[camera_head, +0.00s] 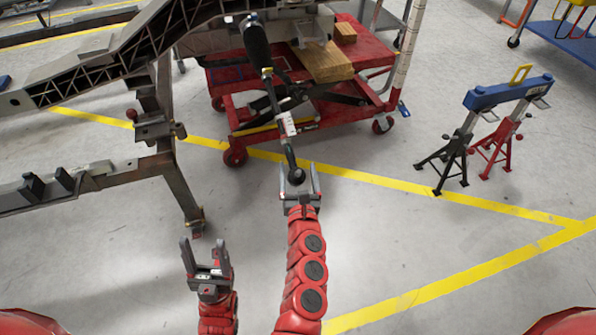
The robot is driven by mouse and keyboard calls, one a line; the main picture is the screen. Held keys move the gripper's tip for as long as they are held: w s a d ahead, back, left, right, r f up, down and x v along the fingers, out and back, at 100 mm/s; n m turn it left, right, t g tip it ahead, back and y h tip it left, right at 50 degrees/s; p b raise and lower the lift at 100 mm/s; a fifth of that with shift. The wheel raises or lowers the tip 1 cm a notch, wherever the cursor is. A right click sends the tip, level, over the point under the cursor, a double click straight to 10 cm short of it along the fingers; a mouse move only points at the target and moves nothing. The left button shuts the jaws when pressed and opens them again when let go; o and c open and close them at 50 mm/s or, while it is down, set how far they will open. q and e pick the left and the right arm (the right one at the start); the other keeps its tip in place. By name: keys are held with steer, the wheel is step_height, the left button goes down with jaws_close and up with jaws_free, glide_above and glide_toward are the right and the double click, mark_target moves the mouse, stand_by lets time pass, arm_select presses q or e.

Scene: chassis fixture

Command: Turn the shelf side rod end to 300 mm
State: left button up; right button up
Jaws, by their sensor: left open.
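A dark rod hangs down from under the chassis (150,45), with a black cylinder (257,45) at its top and a pale label (287,125) lower down. Its lower rod end (296,176) is a dark, round eye. My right gripper (299,178) is at this end, one finger on each side of the eye. The fingers look apart, with gaps beside the eye; whether either one touches it is hard to tell. My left gripper (205,252) is open and empty, lower left over the floor. No length scale is readable.
A red lift cart (350,95) with wooden blocks (323,62) stands behind the rod. A grey fixture post (180,185) stands at left. Axle stands (455,150) with a blue bar (507,92) are at right. The floor at lower right is clear.

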steer(key=shift+s+a, duration=0.1)
steer(key=shift+s, duration=0.15)
steer(key=s+d+p, duration=0.1)
steer(key=s, duration=1)
steer(key=shift+s, duration=0.25)
